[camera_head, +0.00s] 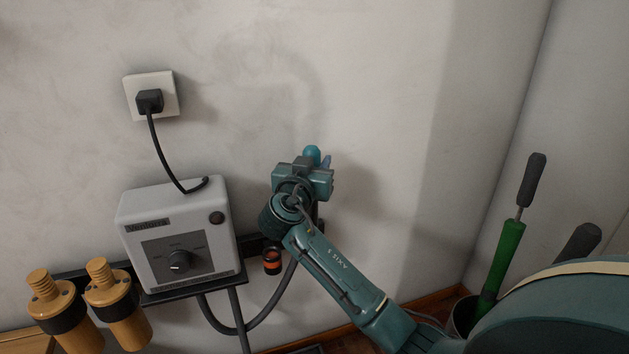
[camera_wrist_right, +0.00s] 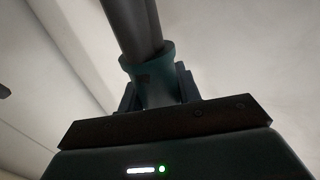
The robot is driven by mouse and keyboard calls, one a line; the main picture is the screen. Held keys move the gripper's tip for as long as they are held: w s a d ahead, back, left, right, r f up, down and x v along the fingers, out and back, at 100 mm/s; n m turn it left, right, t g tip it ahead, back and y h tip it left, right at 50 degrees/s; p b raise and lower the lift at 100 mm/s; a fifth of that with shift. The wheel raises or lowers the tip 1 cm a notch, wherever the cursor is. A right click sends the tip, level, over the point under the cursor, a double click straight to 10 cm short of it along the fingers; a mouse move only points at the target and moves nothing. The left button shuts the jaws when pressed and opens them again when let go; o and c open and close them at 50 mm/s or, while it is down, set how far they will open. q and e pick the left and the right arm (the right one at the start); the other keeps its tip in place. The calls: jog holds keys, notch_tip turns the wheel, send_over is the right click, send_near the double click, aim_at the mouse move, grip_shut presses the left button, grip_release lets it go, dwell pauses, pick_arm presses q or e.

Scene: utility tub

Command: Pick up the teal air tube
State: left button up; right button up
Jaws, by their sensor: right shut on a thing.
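The teal air tube (camera_head: 312,153) shows as a small rounded teal end at the tip of my right gripper (camera_head: 318,164), in front of the pale wall. In the right wrist view, a teal collar of the tube (camera_wrist_right: 150,70) sits between the two fingers of the right gripper (camera_wrist_right: 158,92), with dark grey tubing running up from it. The right gripper is shut on it. My wrist and gripper body hide most of the tube in the head view. My left gripper is not in view.
A grey control box (camera_head: 180,240) with a dial stands on a dark shelf, its cable running to a wall plug (camera_head: 149,101). Two wooden-coloured tools (camera_head: 118,312) hang at lower left. A dark hose (camera_head: 237,328) loops below.

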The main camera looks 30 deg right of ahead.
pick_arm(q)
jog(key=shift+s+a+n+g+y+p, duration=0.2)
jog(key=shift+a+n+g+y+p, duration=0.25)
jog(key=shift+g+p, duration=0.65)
pick_arm(e)
notch_tip(320, 180, up, 12)
